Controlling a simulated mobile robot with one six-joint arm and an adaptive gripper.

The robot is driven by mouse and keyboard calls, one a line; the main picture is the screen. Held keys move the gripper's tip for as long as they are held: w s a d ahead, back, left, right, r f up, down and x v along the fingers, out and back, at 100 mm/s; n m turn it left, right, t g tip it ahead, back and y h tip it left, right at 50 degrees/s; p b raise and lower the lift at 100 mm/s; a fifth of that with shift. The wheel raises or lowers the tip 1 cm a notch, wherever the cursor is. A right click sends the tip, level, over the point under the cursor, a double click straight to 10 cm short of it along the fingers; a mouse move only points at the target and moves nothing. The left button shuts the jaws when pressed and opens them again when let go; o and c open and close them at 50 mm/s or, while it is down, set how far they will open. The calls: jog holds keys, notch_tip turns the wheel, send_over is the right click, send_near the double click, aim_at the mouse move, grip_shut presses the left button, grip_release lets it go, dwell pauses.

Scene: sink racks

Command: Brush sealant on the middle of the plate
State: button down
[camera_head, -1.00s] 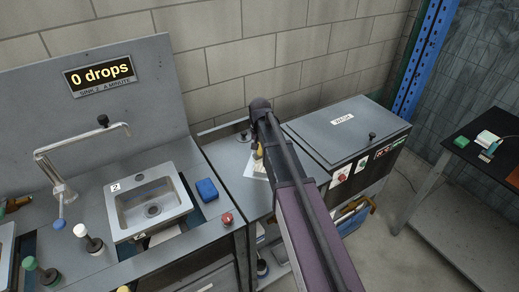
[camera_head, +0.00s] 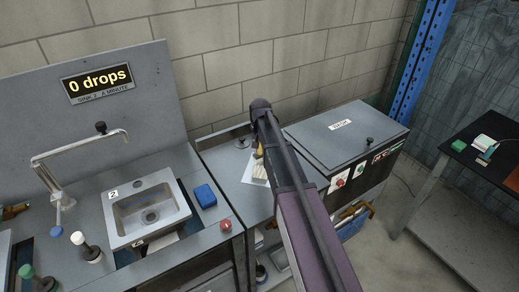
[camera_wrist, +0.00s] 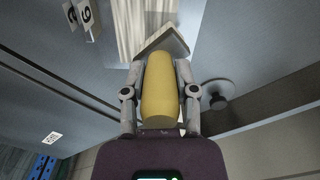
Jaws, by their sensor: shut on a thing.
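My gripper (camera_wrist: 160,90) is shut on the yellow handle (camera_wrist: 159,88) of what looks like a brush, with a finger on each side. A white flat piece (camera_head: 250,172), perhaps the plate, lies on the grey counter under the bristles. I cannot tell whether the bristles touch it, and its middle is hidden.
A grey lidded cabinet (camera_head: 335,135) stands right of the counter. At left are a sink (camera_head: 148,212), tap (camera_head: 75,145), blue block (camera_head: 205,196) and red knob (camera_head: 226,225). Numbered tags (camera_wrist: 85,17) and a round grey knob (camera_wrist: 217,98) show in the wrist view.

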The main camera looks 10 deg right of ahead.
jog(key=shift+w, duration=0.15)
jog(key=shift+w+d+f, duration=0.1)
jog(key=shift+w+d, duration=0.3)
jog(key=shift+w, duration=0.4)
jog(key=shift+w+d, duration=0.4)
jog(key=shift+w, duration=0.35)
notch_tip(320, 180, up, 6)
jog(key=p, duration=0.6)
notch_tip(320, 180, up, 3)
jog(key=p, duration=0.3)
jog(key=shift+s, duration=0.25)
dwell(0.9)
